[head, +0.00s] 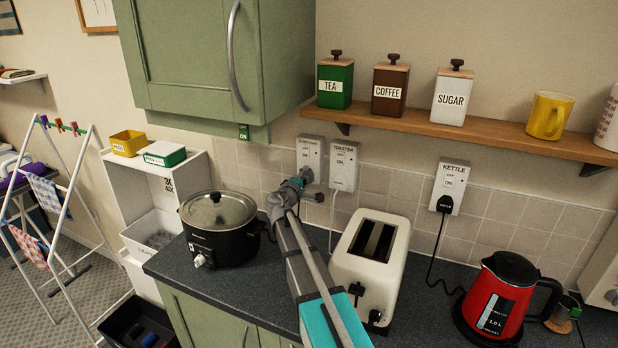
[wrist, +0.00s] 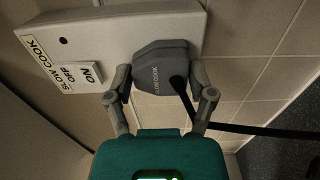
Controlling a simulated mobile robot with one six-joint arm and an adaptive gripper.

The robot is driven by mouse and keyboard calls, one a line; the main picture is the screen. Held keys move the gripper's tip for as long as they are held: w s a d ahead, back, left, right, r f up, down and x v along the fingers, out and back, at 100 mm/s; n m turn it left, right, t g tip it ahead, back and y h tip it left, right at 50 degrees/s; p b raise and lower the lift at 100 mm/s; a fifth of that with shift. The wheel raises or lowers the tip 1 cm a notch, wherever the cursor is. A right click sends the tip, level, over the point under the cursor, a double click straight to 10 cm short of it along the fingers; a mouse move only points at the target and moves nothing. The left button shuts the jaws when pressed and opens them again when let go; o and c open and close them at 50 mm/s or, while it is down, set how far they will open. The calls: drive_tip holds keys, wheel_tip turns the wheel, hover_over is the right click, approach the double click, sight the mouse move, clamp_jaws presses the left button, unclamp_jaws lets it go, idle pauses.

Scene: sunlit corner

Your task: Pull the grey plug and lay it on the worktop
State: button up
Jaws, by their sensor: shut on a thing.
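The grey plug (wrist: 165,62), lettered for the slow cooker, is against the white slow-cook socket plate (wrist: 120,32) in the wrist view. I cannot tell whether there is a gap behind it. My gripper (wrist: 160,84) has one finger on each side of the plug and is shut on it. A dark cord runs from the plug to the right in that view. In the head view my gripper (head: 302,181) is at the leftmost wall socket (head: 309,150) and mostly hides the plug. The dark speckled worktop (head: 166,264) lies below.
The black slow cooker (head: 220,244) stands left of my arm, and the white toaster (head: 345,262) is close on its right. A red kettle (head: 508,285) stands farther right. The green cupboard (head: 190,50) and a shelf (head: 450,128) hang above. Some worktop is clear before the slow cooker.

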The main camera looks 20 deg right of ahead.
drive_tip(key=shift+c, duration=1.1)
drive_tip(key=shift+s+a, duration=0.1)
drive_tip(key=shift+a, duration=0.05)
drive_tip(key=shift+s+a, duration=0.35)
drive_tip(key=shift+v, duration=0.9)
drive_tip(key=shift+s+a, duration=0.5)
drive_tip(key=shift+s+a, duration=0.45)
drive_tip(key=shift+a, duration=0.05)
drive_tip(key=shift+s+a, duration=0.1)
drive_tip(key=s+a, duration=0.4)
drive_tip(key=a, duration=0.5)
drive_tip(key=shift+a, duration=0.3)
idle(0.8)
